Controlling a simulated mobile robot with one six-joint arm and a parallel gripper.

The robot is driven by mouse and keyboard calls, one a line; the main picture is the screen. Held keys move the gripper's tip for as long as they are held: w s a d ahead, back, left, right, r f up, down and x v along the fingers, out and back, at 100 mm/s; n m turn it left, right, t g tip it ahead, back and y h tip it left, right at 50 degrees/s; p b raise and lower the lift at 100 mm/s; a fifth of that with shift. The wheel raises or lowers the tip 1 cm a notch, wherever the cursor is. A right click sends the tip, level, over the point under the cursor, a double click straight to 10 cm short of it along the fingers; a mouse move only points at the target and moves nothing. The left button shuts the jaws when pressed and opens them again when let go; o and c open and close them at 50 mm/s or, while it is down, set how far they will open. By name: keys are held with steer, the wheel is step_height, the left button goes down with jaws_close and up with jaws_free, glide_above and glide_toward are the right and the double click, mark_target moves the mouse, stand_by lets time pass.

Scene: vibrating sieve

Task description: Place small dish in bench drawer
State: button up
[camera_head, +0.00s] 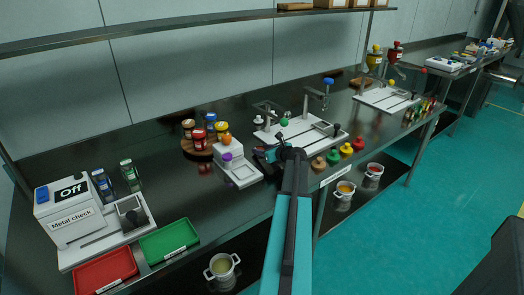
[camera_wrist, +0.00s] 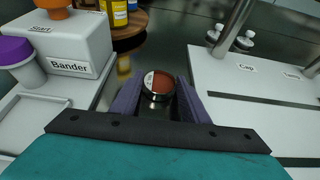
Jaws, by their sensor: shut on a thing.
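My gripper (camera_head: 266,155) is low over the dark bench, between the white Bander unit and the white board with posts. In the wrist view my gripper (camera_wrist: 158,92) has its two dark fingers closed on the sides of a small round dish (camera_wrist: 159,97) with a red-brown top. I cannot tell if the dish touches the bench top. The dish cannot be made out in the head view. The bench (camera_head: 200,210) has a white label on its front edge, right of my arm; I cannot make out an open drawer.
The Bander unit (camera_head: 233,165) is close on the left and the white board (camera_head: 300,131) close on the right. Several coloured weights (camera_head: 332,157) stand near the front edge. A round wooden rack (camera_head: 200,145) of jars stands behind. Red (camera_head: 105,270) and green (camera_head: 168,240) trays lie front left.

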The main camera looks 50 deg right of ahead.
steer(key=shift+f, duration=0.1)
steer(key=o, duration=1)
steer(key=shift+b+v, duration=0.4)
steer(key=shift+v, duration=5.65)
steer(key=shift+o, duration=0.5)
steer(key=shift+w, duration=0.1)
